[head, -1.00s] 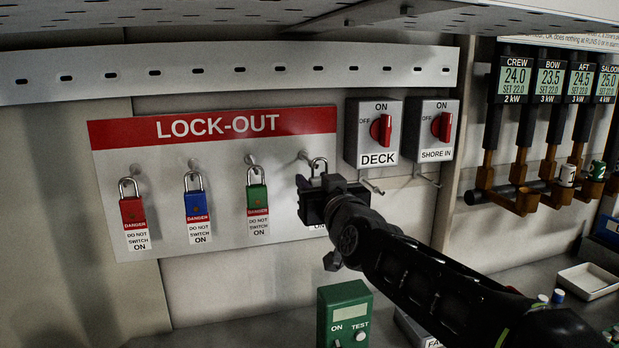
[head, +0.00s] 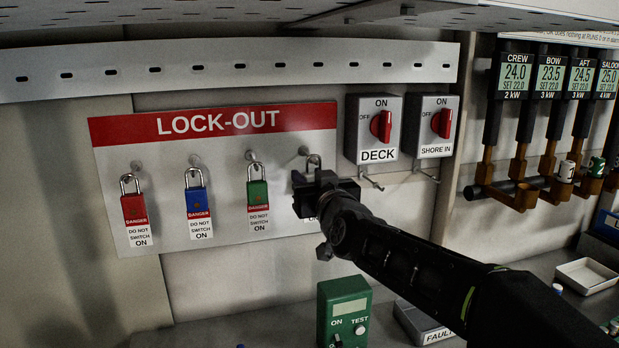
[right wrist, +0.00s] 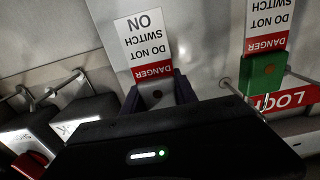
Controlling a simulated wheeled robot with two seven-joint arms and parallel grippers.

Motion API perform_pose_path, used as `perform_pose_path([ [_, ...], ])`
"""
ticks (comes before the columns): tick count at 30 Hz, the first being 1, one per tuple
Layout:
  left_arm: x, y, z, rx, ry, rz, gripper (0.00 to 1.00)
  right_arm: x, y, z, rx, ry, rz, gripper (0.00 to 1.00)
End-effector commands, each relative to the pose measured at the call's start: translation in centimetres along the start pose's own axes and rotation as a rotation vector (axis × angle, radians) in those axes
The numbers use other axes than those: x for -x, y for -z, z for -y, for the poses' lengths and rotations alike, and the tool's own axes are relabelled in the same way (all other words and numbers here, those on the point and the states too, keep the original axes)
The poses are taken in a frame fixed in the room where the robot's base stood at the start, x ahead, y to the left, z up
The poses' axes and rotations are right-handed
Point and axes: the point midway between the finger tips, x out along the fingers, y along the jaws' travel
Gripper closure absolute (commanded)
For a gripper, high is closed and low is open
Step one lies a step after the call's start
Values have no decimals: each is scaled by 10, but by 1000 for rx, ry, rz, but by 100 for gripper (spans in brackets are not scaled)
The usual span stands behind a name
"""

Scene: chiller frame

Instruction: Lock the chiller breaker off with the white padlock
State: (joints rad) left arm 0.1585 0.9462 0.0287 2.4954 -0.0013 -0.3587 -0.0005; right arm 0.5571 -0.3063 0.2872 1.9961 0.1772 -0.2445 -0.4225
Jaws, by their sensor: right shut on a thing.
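My right gripper (head: 312,192) is at the right end of the lock-out board, shut on the fourth padlock. Above the jaws its steel shackle (head: 314,162) shows, close to its peg; I cannot tell whether it still hangs there. In the right wrist view the padlock body (right wrist: 157,92) sits between the fingers, upside down with its danger tag (right wrist: 145,45); shade hides its colour. Red (head: 133,209), blue (head: 198,202) and green (head: 257,193) padlocks hang to the left. No breaker labelled chiller shows. My left gripper is out of view.
The DECK switch (head: 378,155) and SHORE IN switch (head: 436,150), with wire hooks below, are right of the lock-out board (head: 220,160). A green tester (head: 343,310) stands on the bench below. A white tray (head: 588,275) and pipes with displays are at the right.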

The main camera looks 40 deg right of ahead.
Motion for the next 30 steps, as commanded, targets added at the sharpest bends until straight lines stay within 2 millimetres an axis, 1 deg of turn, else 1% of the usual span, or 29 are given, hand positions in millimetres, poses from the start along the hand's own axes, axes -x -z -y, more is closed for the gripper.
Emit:
perform_pose_path([
  [3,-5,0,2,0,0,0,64,0,-5,0,0,0,-1,100],
  [4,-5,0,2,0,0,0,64,0,-5,0,0,0,0,65],
  [12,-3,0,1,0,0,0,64,0,-4,0,0,0,0,44],
  [20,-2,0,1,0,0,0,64,0,-3,0,0,0,0,44],
  [23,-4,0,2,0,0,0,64,5,-4,0,1,0,-1,44],
  [26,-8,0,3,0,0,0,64,15,-4,0,1,-1,-2,44],
  [30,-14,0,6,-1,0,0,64,37,-5,0,1,-2,-3,44],
])
